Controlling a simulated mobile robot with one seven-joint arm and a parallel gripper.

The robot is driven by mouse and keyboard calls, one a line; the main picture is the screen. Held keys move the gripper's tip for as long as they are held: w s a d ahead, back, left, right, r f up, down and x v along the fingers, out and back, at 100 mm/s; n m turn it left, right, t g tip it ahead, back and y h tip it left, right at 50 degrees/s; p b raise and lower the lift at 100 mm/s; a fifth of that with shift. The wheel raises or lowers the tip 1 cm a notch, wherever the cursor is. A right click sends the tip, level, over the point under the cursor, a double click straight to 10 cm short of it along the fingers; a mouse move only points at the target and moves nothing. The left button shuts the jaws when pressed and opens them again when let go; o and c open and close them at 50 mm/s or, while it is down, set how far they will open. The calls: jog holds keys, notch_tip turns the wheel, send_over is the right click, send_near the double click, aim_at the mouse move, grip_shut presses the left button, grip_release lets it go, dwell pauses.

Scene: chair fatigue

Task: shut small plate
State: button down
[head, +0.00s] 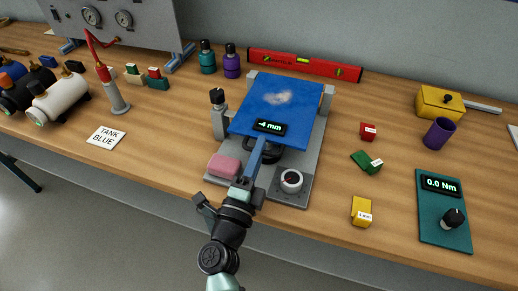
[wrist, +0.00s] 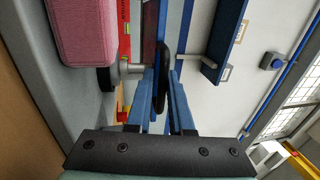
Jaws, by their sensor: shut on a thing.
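The plate is a blue, scuffed panel (head: 285,98) lying over a grey base (head: 305,165) in the middle of the bench. A small black display reading "-4 mm" (head: 269,126) shows at its front edge. My gripper (head: 257,149) reaches in from the front, its blue fingers just under that edge. The wrist view shows the fingers (wrist: 160,95) shut on a dark, rounded part (wrist: 162,88) between them. That part also shows as a black piece (head: 268,157) under the plate's front. How it joins the plate is hidden.
A pink block (head: 223,165) and a white-dialled knob (head: 291,180) sit on the base's front corners. A black-knobbed post (head: 218,110) stands left. Red (head: 368,131), green (head: 367,161) and yellow blocks (head: 361,211) lie right. A red level (head: 305,66) lies behind.

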jog(key=shift+r+p, duration=0.85)
jog(key=shift+p, duration=0.2)
jog(key=shift+f, duration=0.1)
jog(key=c, duration=0.9)
grip_release()
jog(key=shift+f, duration=0.15)
jog(key=shift+s+a+f, duration=0.2)
jog(key=shift+s+f, duration=0.05)
jog(key=shift+s, duration=0.25)
jog(key=v, duration=0.6)
jog(key=b+v, duration=0.1)
jog(key=v, duration=0.4)
jog(key=shift+s+a+r, duration=0.1)
jog(key=shift+s+r, duration=0.05)
jog(key=shift+s, duration=0.3)
jog(key=shift+c, duration=0.2)
